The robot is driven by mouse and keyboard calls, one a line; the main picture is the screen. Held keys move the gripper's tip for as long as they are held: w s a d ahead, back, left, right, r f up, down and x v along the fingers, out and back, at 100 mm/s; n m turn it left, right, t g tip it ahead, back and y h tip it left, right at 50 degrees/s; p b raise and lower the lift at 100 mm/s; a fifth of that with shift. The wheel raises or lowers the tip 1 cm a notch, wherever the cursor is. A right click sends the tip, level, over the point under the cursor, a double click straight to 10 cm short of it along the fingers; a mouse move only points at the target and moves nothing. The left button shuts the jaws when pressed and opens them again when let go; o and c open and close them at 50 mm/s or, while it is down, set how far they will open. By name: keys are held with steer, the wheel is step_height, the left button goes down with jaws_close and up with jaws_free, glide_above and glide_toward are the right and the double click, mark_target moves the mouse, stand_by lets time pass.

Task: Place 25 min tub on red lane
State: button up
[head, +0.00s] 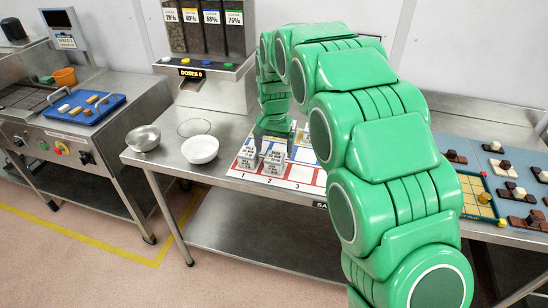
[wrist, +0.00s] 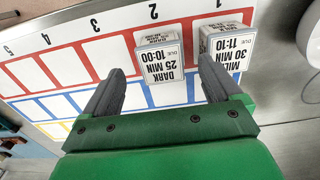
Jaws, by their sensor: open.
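The 25 min tub, a small white box labelled "DARK 25 MIN DUE 10:00" (wrist: 162,62), stands upright at slot 2 of the red lane (wrist: 58,52). In the head view the tub (head: 273,164) is at the lane's front, by the number 2. My gripper (wrist: 161,68) is open, with a finger on each side of this tub and visible gaps to it. In the head view my gripper (head: 274,138) reaches down over the board. A 30 min tub (wrist: 227,48) stands beside it at slot 1, close to my right-hand finger; it also shows in the head view (head: 247,158).
Blue and yellow lanes (wrist: 60,108) run beside the red lane, with empty slots. A white bowl (head: 200,150) and a metal bowl (head: 143,138) stand left of the board. The dispenser (head: 212,80) is behind. Trays of chocolates (head: 470,175) lie at right.

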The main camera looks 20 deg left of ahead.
mark_target(275, 158)
step_height(275, 158, up, 6)
steer(key=shift+f, duration=0.25)
steer(key=shift+r, duration=0.2)
steer(key=shift+d, duration=0.1)
steer(key=s+d+r, duration=0.4)
steer(key=s+d, duration=0.4)
steer(key=d, duration=0.4)
steer(key=s+d+r, duration=0.3)
steer(key=s+d, duration=0.5)
steer(key=d, duration=0.3)
steer(key=s+d+f+g, duration=0.1)
steer(key=s+d, duration=0.4)
steer(key=s, duration=0.7)
steer(key=s+d+f, duration=0.2)
steer(key=s+d, duration=0.4)
steer(key=s, duration=0.7)
steer(key=shift+f+g, duration=0.2)
steer(key=shift+g, duration=0.2)
